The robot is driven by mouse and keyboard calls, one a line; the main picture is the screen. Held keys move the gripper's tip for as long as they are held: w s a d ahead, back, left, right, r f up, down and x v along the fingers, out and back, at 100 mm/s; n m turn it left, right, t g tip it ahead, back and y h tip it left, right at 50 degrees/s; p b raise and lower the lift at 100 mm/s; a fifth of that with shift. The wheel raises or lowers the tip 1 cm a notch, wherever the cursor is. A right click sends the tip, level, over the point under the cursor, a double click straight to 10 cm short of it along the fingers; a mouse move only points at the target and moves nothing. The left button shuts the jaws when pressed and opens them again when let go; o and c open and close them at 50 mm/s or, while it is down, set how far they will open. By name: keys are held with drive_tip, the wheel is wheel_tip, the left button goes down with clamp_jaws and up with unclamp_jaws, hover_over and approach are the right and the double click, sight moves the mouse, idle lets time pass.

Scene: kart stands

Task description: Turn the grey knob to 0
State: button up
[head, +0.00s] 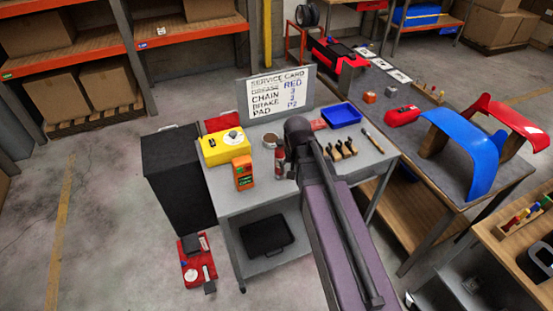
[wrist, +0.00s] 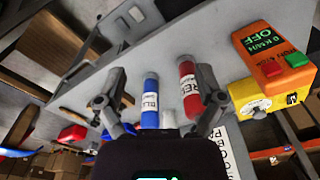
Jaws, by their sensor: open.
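A yellow box (head: 212,150) stands on the grey cart, with a pale round dial (head: 233,135) on its top. In the wrist view the yellow box (wrist: 286,94) is at the right, and a greyish knob (wrist: 257,105) shows on its dial. The setting it points to is too small to read. My gripper (wrist: 160,95) is open and empty, its fingers spread in front of a blue tube and a red tube. The yellow box is to the right of the fingers and apart from them. In the head view my arm hides the gripper.
An orange box (wrist: 272,52), its display reading OFF, stands beside the yellow box. A red tube (wrist: 188,92) and a blue tube (wrist: 150,100) are close to my fingers. A service card (head: 280,92) stands at the cart's back; a blue tray (head: 341,115) is at right.

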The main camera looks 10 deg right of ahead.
drive_tip(key=s+d+f+n+b, duration=0.2)
drive_tip(key=s+d+f+b, duration=0.2)
drive_tip(key=s+f+b, duration=0.4)
drive_tip(key=shift+f+n+g, duration=0.3)
drive_tip(key=shift+f, duration=0.1)
drive_tip(key=shift+a, duration=0.1)
